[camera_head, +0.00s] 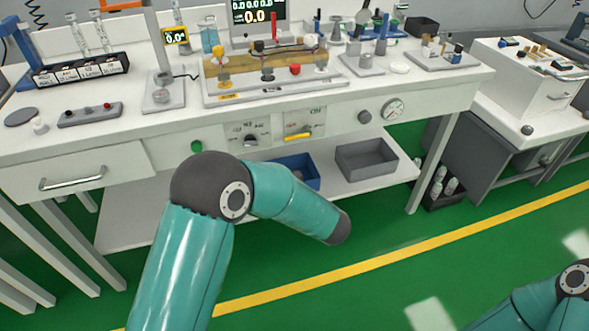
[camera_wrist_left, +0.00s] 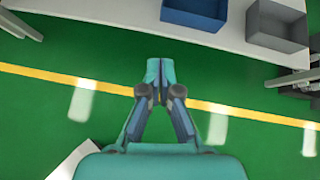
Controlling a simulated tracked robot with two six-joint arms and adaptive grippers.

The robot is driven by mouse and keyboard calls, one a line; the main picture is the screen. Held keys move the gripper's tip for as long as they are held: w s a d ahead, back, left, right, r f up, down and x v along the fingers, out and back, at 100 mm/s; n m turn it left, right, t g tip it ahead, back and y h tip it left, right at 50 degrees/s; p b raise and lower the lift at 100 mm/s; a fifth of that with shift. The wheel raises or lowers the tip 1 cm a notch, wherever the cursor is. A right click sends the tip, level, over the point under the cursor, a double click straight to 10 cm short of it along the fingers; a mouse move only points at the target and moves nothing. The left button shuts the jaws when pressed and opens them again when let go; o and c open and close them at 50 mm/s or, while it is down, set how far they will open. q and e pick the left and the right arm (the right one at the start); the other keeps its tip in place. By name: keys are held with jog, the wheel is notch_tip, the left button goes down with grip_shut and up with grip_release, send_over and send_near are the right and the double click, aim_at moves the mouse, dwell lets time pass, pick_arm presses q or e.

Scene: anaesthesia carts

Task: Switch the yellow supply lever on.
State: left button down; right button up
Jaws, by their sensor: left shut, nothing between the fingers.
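The yellow supply lever (camera_head: 299,136) is on a small white panel on the front of the bench in the head view. It lies nearly horizontal, tilted up slightly to the right. My left arm reaches in below the bench front, and its gripper is hidden in the head view. In the left wrist view my left gripper (camera_wrist_left: 153,68) is shut and empty, over the green floor in front of the lower shelf. The lever does not show in that view. My right arm enters at the bottom right of the head view, with its gripper out of view.
Left of the lever is a panel with a dark knob (camera_head: 250,139). To its right are a grey knob (camera_head: 365,117) and a round gauge (camera_head: 393,109). A blue bin (camera_head: 299,171) and a grey bin (camera_head: 366,160) stand on the lower shelf. Open floor lies in front.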

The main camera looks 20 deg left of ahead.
pick_arm(q)
jog(key=w+d+r+m+t+y+b, duration=0.1)
jog(key=w+d+r+m+t, duration=0.1)
jog(key=w+r+t, duration=0.2)
notch_tip(320, 180, up, 3)
jog(key=shift+w, duration=0.5)
pick_arm(e)
notch_tip(320, 180, down, 2)
jog(key=shift+f, duration=0.2)
pick_arm(q)
jog(key=shift+w+f, duration=0.1)
jog(key=w+a, duration=0.6)
jog(key=w, duration=0.3)
jog(key=shift+w+a, duration=0.25)
jog(key=shift+a, duration=0.15)
